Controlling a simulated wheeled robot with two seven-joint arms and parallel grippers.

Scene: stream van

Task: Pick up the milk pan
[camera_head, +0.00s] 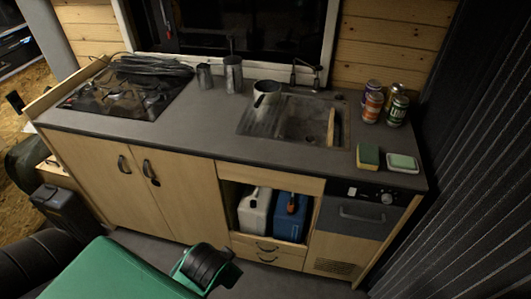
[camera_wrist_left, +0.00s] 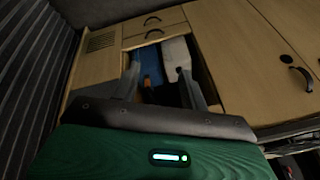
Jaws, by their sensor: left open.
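The milk pan (camera_head: 267,92) is a small, light metal pan on the left part of the steel sink unit (camera_head: 290,117) in the head view. My left arm comes in green at the bottom of the head view, low in front of the cabinets and well away from the pan. In the left wrist view my left gripper (camera_wrist_left: 163,80) is open and empty, its two fingers apart and facing the open cubby. The pan is not in that view. My right gripper is not in view.
Two metal cups (camera_head: 233,74) stand left of the pan, and a tap (camera_head: 306,75) behind it. Several cans (camera_head: 397,110) and a sponge (camera_head: 368,156) are at right, a hob (camera_head: 125,95) at left. The counter (camera_head: 190,125) front is clear. White and blue canisters (camera_head: 290,216) fill the cubby.

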